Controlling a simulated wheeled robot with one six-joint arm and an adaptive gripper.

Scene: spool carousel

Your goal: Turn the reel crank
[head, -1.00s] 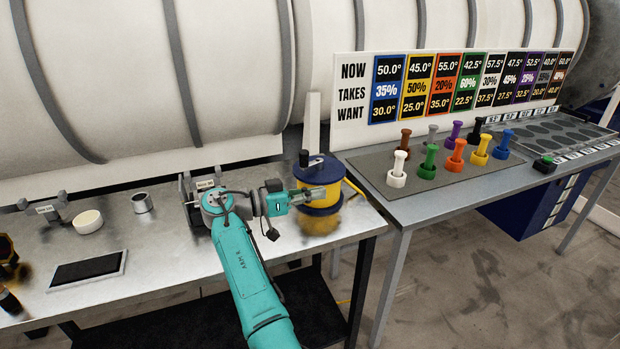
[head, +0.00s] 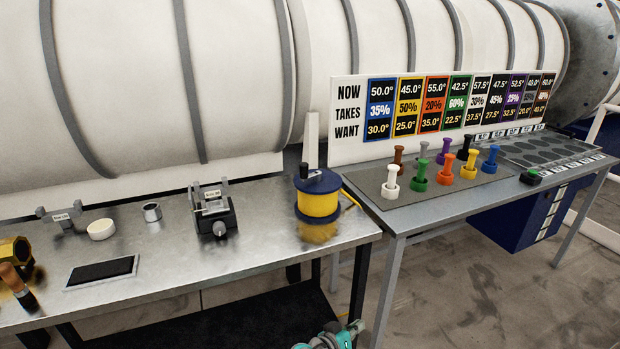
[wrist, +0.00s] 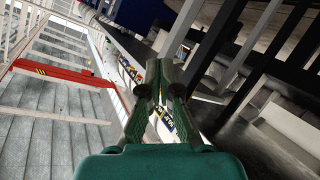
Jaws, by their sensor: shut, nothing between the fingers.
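The reel (head: 318,203) is a yellow drum with dark blue flanges, standing near the right end of the left metal bench in the head view. Its crank (head: 304,171) is a dark upright knob on the blue top. My gripper (wrist: 167,60) shows in the wrist view, with its fingers together and nothing between them. It is away from the reel, which I cannot make out in the wrist view. In the head view only a teal part of my arm shows at the bottom edge, below the bench; the gripper itself is out of that frame.
The left bench (head: 270,240) also holds a black fixture (head: 214,218), a white puck (head: 101,229), a metal cup (head: 152,211) and a dark pad (head: 102,271). The right table (head: 400,219) carries several coloured spools. A sign board (head: 347,115) stands behind them.

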